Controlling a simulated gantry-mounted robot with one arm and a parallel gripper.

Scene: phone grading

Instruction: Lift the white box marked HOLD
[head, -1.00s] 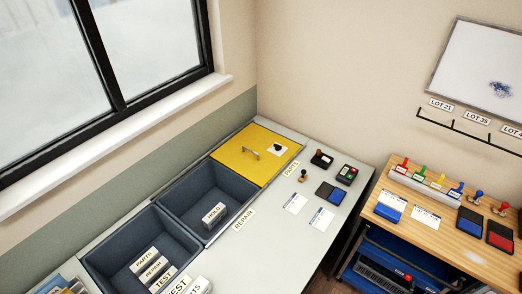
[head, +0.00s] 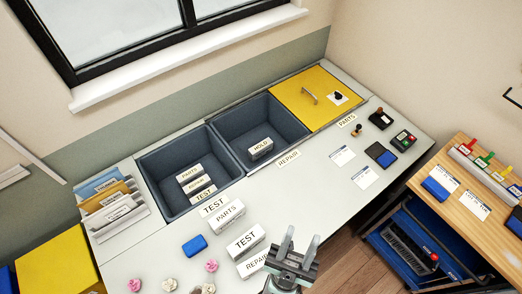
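The white box marked HOLD (head: 260,149) lies in the REPAIR bin (head: 237,119), a dark grey sunken bin in the middle of the bench, near the bin's front wall. My gripper (head: 287,241) is at the bottom of the head view, its two fingers pointing up in the picture with a gap between them. It looks open and empty, near the bench's front edge beside the box marked REPAIR. It is well apart from the HOLD box.
Several white boxes marked TEST (head: 246,240), PARTS (head: 227,216) and REPAIR (head: 254,263) stand on the bench. Another bin (head: 147,165) holds several boxes. A yellow lid (head: 291,100) covers the third. Stamps and pads occupy the right; a blue block (head: 194,246) is front left.

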